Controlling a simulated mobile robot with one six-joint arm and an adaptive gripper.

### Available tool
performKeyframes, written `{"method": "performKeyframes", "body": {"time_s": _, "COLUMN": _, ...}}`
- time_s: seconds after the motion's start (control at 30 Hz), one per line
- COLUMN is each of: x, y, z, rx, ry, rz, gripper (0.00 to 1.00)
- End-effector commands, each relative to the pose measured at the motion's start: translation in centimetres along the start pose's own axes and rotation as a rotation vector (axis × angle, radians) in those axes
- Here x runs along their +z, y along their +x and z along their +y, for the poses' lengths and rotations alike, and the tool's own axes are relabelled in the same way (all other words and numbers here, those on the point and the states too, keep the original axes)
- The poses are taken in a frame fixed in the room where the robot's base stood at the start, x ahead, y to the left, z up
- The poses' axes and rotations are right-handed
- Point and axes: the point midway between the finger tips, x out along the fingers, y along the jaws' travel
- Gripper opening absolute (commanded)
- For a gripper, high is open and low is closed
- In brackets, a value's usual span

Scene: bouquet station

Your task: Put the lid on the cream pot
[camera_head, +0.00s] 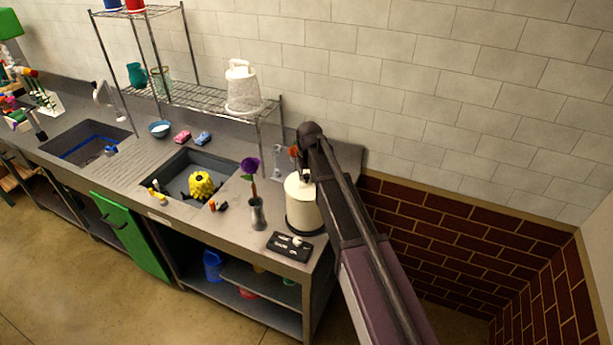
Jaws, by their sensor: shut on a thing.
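The cream pot (304,212) stands upright near the right end of the grey counter, with a dark band at its base. My gripper (306,177) is directly over the pot's top and points down. It is shut on what looks like the pot's cream lid (295,182), at the level of the rim. My own arm covers the right side of the pot and most of the gripper. I cannot tell whether the lid is seated on the rim or just above it.
A metal vase (257,213) with a purple flower (250,167) stands left of the pot. A black slab (290,248) with a small white piece lies in front. A wire shelf (197,99) carries a white bucket (243,90). A sink (180,178) holds a yellow object (202,185).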

Motion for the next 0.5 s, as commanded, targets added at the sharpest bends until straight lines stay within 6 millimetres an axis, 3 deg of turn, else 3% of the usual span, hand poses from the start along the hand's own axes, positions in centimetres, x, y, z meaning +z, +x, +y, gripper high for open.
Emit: {"method": "performKeyframes", "body": {"time_s": 0.5, "x": 0.08, "y": 0.46, "z": 0.07, "rx": 0.0, "ry": 0.001, "rz": 0.0, "gripper": 0.0}}
